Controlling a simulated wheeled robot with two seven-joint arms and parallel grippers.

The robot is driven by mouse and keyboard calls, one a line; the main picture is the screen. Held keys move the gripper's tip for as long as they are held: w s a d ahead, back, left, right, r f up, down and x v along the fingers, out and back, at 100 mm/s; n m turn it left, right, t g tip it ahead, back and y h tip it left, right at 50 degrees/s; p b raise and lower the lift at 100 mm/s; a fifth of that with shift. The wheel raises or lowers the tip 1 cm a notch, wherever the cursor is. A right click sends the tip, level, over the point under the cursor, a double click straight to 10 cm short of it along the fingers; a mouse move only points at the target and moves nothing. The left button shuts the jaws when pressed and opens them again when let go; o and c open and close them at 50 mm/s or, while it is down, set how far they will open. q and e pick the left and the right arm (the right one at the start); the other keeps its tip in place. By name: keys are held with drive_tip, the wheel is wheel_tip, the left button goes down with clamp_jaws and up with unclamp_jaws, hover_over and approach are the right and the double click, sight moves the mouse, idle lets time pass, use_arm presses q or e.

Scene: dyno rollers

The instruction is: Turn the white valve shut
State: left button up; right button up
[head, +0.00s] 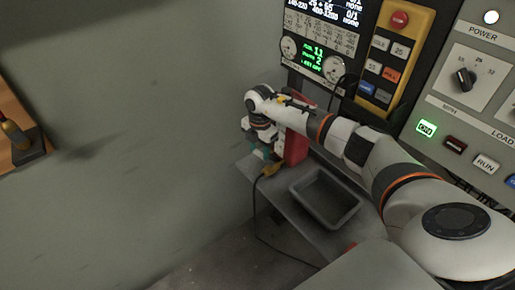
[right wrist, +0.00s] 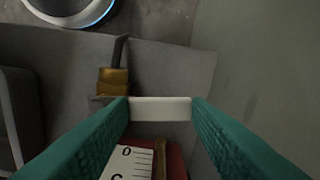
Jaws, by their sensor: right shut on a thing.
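The white valve (right wrist: 160,108) shows in the right wrist view as a short white bar between my teal fingertips. My right gripper (right wrist: 160,110) is shut on it, one finger on each side. In the head view my right gripper (head: 262,155) points down beside a red block (head: 296,148) at the left end of the grey shelf; the valve itself is hidden there. The red block (right wrist: 176,160) carries a white label (right wrist: 128,163) with black marks, just below the valve in the wrist view. My left gripper is not in view.
A brass fitting (head: 270,169) with a dark cable sits by the gripper; it also shows in the wrist view (right wrist: 113,81). A grey tray (head: 296,188) lies on the shelf to the right. Control panels (head: 470,85) stand behind my right arm.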

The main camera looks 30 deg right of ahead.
drive_tip(key=shift+w+d+r+m+p, duration=0.15)
drive_tip(key=shift+d+m+p, duration=0.25)
drive_tip(key=shift+m, duration=0.5)
drive_tip(key=shift+d, duration=0.1)
drive_tip(key=o, duration=1.1)
wheel_tip(320, 180, up, 12)
drive_tip(key=shift+f+b, duration=0.1)
drive_tip(key=shift+b, duration=0.55)
